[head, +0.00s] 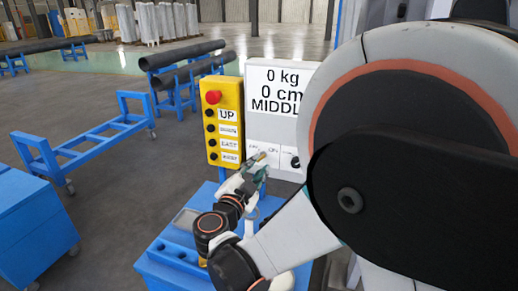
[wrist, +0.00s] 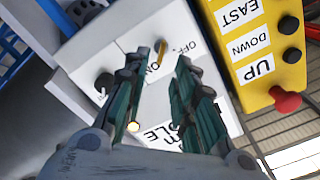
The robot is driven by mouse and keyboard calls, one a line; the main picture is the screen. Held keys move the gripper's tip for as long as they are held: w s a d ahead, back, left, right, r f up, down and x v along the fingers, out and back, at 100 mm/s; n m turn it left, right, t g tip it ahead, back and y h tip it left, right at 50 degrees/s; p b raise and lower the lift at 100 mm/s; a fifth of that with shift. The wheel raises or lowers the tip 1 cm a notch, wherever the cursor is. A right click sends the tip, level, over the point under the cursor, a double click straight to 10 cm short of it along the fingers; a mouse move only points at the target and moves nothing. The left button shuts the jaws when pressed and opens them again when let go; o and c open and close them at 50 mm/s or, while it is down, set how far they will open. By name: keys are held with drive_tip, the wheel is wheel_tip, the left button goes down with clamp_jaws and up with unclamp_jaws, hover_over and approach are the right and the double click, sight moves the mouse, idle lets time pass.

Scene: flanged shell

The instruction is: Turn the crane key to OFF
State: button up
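The crane key (wrist: 161,50) is a small brass-coloured piece on the white control box (wrist: 120,30), beside the OFF and ON labels in the wrist view. In the head view the key (head: 260,156) shows as a small yellowish spot just past the fingertips. My gripper (wrist: 158,62) is open, its two green-and-dark fingers apart, with the key showing between and just beyond the tips. I cannot tell whether either finger touches it. In the head view my gripper (head: 257,170) is in front of the lower part of the box and partly hides the labels.
A yellow button panel (head: 226,122) with a red knob (head: 213,97) is left of the box. A black knob (wrist: 104,81) is on the box near the key. A display (head: 280,90) reads 0 kg, 0 cm, MIDDLE. A blue cart (head: 160,270) stands below.

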sight(261, 159)
drive_tip(key=shift+b+x, duration=0.4)
drive_tip(key=shift+x, duration=2.1)
clamp_jaws()
